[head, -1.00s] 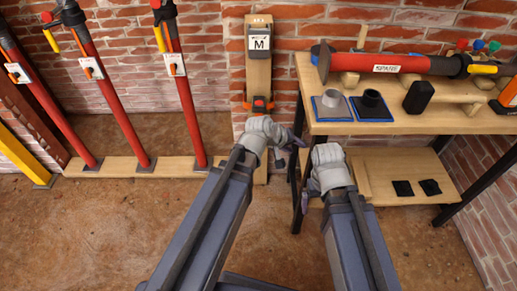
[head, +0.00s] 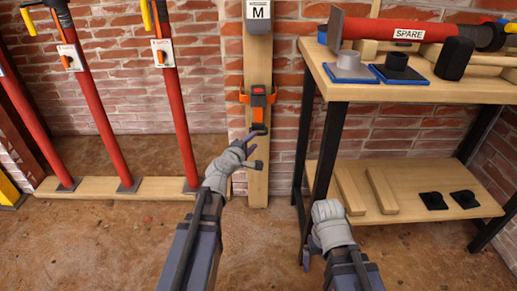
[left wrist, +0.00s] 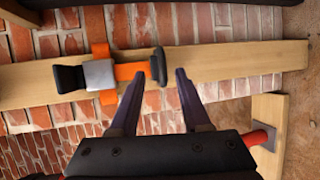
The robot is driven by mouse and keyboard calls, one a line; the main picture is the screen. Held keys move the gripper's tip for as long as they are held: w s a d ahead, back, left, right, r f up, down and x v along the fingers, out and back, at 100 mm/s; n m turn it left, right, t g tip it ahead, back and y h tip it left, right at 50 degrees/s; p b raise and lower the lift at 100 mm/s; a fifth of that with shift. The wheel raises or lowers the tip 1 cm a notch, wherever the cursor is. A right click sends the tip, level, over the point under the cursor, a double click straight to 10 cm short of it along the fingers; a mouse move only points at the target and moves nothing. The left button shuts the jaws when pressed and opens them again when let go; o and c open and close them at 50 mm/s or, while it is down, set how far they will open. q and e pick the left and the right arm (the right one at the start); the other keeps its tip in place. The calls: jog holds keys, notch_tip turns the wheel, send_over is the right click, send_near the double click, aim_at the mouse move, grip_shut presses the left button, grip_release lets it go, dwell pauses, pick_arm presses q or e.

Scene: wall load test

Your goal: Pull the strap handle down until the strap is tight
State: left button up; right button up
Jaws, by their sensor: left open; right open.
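A wooden post (head: 257,80) stands against the brick wall and carries a gauge box marked M (head: 258,14) at the top. Lower on it are an orange strap (head: 258,112) and a black handle (head: 259,127) at the strap's lower end. The left wrist view shows the handle (left wrist: 157,67), the strap (left wrist: 132,70) and a grey buckle (left wrist: 98,74). My left gripper (head: 256,148) is open at the handle; in the wrist view its fingertips (left wrist: 160,75) appear either side of it. Contact cannot be told. My right gripper (head: 308,254) is low beside the bench, away from the strap.
A workbench (head: 440,93) stands at the right with a red SPARE prop (head: 420,30), blue-based pads and a black block (head: 454,58) on top. Its lower shelf (head: 410,195) holds wooden blocks and black pads. Red props (head: 177,110) stand on a plank at the left.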

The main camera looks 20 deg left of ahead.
aim_at(259, 130)
pick_arm(q)
jog(key=shift+w+a+f+n, duration=0.1)
jog(key=shift+a+f+n, duration=0.15)
jog(key=shift+a+n, duration=0.2)
pick_arm(e)
jog(key=shift+f, duration=0.45)
pick_arm(q)
jog(key=b+x, duration=0.1)
jog(key=x, duration=0.6)
jog(key=shift+w+b, duration=0.4)
jog(key=shift+w, duration=0.05)
pick_arm(e)
jog(key=shift+f, duration=0.75)
pick_arm(q)
grip_shut()
